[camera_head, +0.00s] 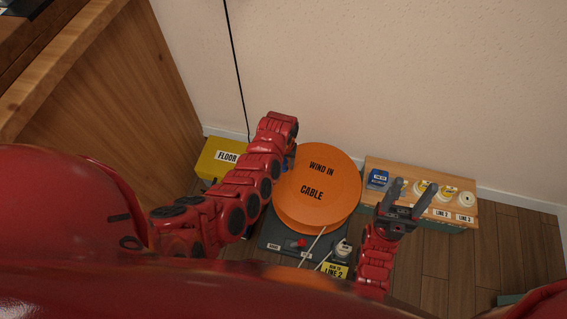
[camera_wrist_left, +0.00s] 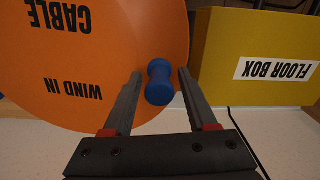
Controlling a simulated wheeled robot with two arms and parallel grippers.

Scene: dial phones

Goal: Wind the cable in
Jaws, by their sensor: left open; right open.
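An orange reel (camera_head: 325,208) labelled "WIND IN CABLE" stands on a dark base (camera_head: 270,236) against the wall. A blue knob (camera_wrist_left: 160,82) sticks out from the reel near its rim. In the left wrist view my left gripper (camera_wrist_left: 158,88) is open, with a finger on either side of the knob; I cannot tell if either touches it. In the head view the left arm covers most of the knob. A pale cable (camera_head: 313,246) runs from the reel at its front. My right gripper (camera_head: 412,192) is open and empty in front of the wooden box.
A yellow floor box (camera_head: 222,154) stands left of the reel and also shows in the left wrist view (camera_wrist_left: 258,58). A wooden box (camera_head: 447,179) with white round plugs, a blue item (camera_head: 377,180) and line labels stands to the right. A wooden cabinet (camera_head: 120,75) is at left.

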